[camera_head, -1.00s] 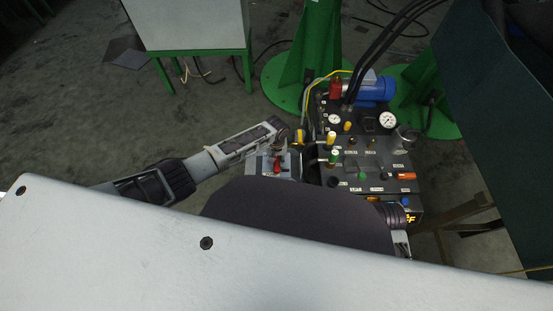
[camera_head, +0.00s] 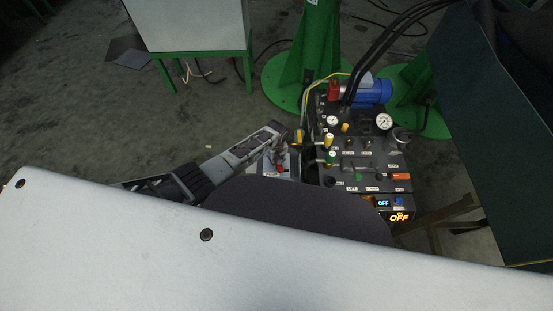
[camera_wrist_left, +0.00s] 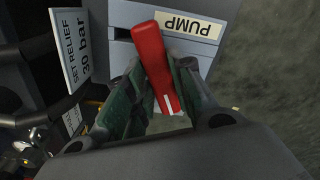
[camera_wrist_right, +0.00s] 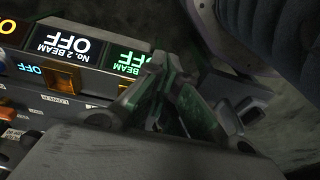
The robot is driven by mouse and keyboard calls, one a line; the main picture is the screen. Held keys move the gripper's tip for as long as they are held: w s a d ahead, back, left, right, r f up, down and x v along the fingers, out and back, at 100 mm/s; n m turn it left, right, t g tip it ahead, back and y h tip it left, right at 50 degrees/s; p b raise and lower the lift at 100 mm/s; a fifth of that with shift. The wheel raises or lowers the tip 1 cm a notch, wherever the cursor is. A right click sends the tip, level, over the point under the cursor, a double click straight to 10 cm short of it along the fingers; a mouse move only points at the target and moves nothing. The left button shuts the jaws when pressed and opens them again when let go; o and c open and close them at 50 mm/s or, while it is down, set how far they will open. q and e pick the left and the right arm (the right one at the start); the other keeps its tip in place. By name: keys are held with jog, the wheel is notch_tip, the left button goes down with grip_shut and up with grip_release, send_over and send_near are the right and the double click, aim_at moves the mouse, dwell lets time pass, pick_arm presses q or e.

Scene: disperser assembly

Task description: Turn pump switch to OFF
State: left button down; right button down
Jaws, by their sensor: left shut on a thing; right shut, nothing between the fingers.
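The red pump switch handle (camera_wrist_left: 150,50) stands by the PUMP label (camera_wrist_left: 187,24) on a grey box in the left wrist view. My left gripper (camera_wrist_left: 160,78) is shut on the red handle, with a green-padded finger on each side. In the head view the left gripper (camera_head: 281,150) is above the grey box (camera_head: 262,166), and only a bit of red (camera_head: 282,170) shows under it. My right gripper (camera_wrist_right: 170,70) is shut and empty in the right wrist view, near display tiles reading OFF (camera_wrist_right: 68,43). It is hidden in the head view.
The black control panel (camera_head: 350,170) with gauges, knobs and valves is right of the switch box. A blue motor (camera_head: 365,91) sits behind it. A SET RELIEF 30 bar plate (camera_wrist_left: 74,47) is beside the pump box. Green posts (camera_head: 316,50) stand behind.

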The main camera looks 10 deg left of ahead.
pick_arm(q)
jog(key=n+p, duration=0.1)
jog(key=n, duration=0.1)
jog(key=shift+n+p, duration=0.3)
jog(key=shift+n, duration=0.1)
jog(key=n+p, duration=0.1)
jog(key=n, duration=0.5)
jog(key=shift+n+p, duration=0.4)
jog(key=shift+n, duration=1.5)
pick_arm(e)
jog(key=s+d+f, duration=0.2)
jog(key=d+f, duration=0.1)
jog(key=f, duration=0.7)
jog(key=shift+s+d+f+t, duration=0.2)
jog(key=shift+s+f+t, duration=0.05)
jog(key=shift+f+t, duration=0.15)
pick_arm(q)
jog(key=shift+a, duration=0.1)
pick_arm(e)
jog(key=shift+h, duration=0.3)
pick_arm(q)
jog(key=c, duration=1.2)
grip_release()
jog(key=shift+c, duration=0.2)
pick_arm(e)
jog(key=shift+w, duration=0.1)
